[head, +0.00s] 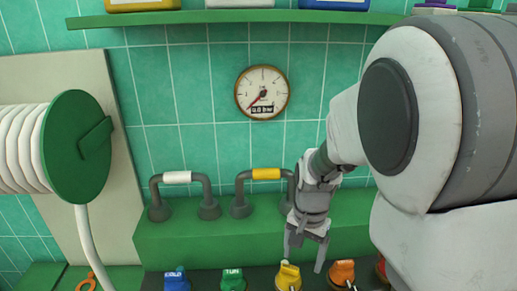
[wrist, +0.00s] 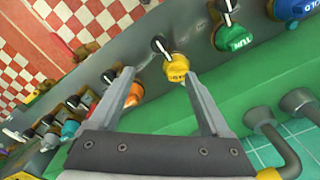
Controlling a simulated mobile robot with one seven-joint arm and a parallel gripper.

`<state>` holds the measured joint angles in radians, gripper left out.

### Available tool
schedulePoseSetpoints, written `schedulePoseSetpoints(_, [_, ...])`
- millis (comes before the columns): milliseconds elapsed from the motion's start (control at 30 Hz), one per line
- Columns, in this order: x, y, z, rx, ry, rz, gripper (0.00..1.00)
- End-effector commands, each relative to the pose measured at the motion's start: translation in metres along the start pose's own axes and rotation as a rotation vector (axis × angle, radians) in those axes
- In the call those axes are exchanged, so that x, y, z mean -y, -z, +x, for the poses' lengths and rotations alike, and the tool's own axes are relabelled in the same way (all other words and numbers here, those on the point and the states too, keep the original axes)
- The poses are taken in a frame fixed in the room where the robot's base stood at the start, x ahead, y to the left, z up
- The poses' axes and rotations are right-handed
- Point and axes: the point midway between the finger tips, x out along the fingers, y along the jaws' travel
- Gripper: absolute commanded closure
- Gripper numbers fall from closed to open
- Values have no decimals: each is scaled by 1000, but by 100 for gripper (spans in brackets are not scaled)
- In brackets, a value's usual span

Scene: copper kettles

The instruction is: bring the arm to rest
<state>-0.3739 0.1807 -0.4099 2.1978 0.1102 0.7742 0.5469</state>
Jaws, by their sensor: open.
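My gripper (head: 306,250) hangs fingers down in front of the green ledge, just above the row of coloured knobs. Its two fingers are apart with nothing between them. In the wrist view my gripper (wrist: 203,98) also shows open, with a yellow knob (wrist: 176,67) beyond and between the fingertips, not visibly gripped. The same yellow knob (head: 288,277) is just below the fingers in the head view. My arm reaches in from the right and covers much of that side.
Blue (head: 177,280), green (head: 233,280) and orange (head: 342,272) knobs flank the yellow one. Two pipe handles, one white-gripped (head: 177,178) and one yellow-gripped (head: 266,174), stand on the green ledge (head: 160,245). A gauge (head: 262,92) hangs on the tiles. A hose reel (head: 78,145) is at left.

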Motion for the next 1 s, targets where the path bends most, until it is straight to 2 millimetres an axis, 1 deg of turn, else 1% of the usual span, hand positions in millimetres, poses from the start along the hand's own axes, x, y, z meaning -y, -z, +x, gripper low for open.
schedulePoseSetpoints(167, [-4, -9, -26, -20, 59, -65, 19])
schedulePoseSetpoints(300, [-10, -22, -54, -56, 118, -153, 19])
schedulePoseSetpoints(600, [-32, -51, -105, -180, 197, -345, 19])
schedulePoseSetpoints(800, [-50, -73, -131, -289, 208, -469, 19])
schedulePoseSetpoints(1000, [-67, -92, -149, -398, 187, -575, 19])
